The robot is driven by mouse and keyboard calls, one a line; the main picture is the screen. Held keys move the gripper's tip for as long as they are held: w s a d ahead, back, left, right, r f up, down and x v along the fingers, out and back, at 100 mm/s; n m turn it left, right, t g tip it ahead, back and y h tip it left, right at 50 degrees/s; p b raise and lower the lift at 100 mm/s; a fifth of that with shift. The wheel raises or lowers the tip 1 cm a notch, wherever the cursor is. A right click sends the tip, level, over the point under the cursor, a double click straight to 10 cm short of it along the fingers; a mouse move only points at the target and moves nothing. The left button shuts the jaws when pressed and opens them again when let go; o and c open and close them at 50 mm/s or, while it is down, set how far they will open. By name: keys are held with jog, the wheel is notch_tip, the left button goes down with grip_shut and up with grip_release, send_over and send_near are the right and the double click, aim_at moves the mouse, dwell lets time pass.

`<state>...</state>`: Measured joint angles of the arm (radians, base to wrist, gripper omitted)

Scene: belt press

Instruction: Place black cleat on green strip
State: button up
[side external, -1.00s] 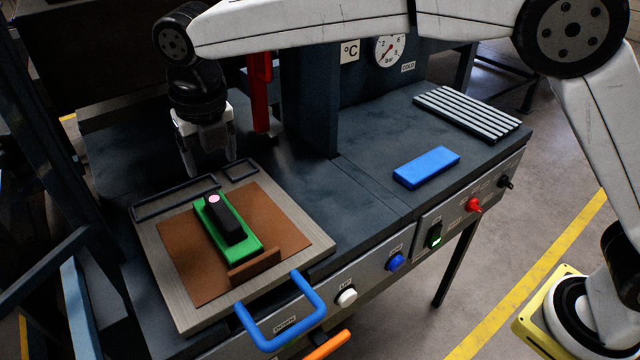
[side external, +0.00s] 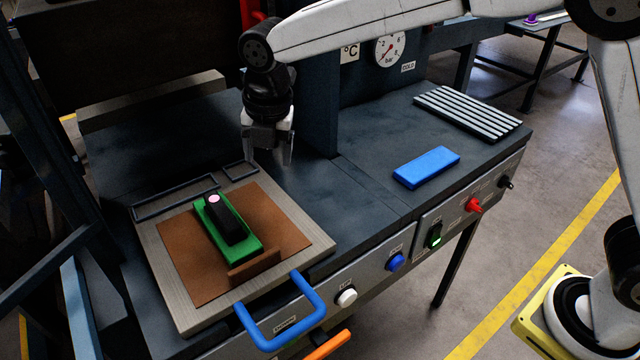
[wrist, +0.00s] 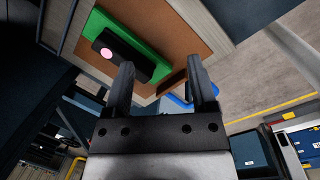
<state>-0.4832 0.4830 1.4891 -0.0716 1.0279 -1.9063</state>
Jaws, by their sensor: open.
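The black cleat (side external: 225,222) lies lengthwise on top of the green strip (side external: 246,241), with a pink dot at its far end. The strip lies on the brown mat (side external: 188,266) of the tray. The cleat (wrist: 145,62) and the green strip (wrist: 98,22) also show in the wrist view, beyond my fingers. My gripper (side external: 268,163) is open and empty, above the bench behind and to the right of the cleat, apart from it. In the wrist view my gripper (wrist: 161,85) shows both fingers spread with nothing between them.
A blue block (side external: 426,167) and a ribbed grey plate (side external: 472,112) lie on the bench at the right. The tray (side external: 172,312) has a blue handle (side external: 282,338) in front. A dark upright post (side external: 320,110) stands close to my gripper. The bench front carries several knobs.

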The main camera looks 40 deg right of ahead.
jog(key=s+d+f+m, duration=0.2)
jog(key=s+d+m, duration=0.2)
jog(key=d+m, duration=0.2)
jog(key=s+d+f+m, duration=0.3)
jog(key=s+d+m, duration=0.1)
jog(key=d+m, duration=0.3)
jog(key=s+d+f+m, duration=0.3)
jog(key=d+m, duration=0.3)
jog(key=m, duration=0.2)
jog(key=shift+s+d+f+t, duration=0.25)
jog(key=shift+s+d+t, duration=0.05)
jog(key=shift+s, duration=0.35)
jog(key=s+d+f+m, duration=0.2)
jog(key=s+d+m, duration=0.1)
jog(key=s+m, duration=0.3)
jog(key=shift+s+d+f+m, duration=0.3)
jog(key=shift+d+f+m, duration=0.05)
jog(key=shift+d+m, duration=0.05)
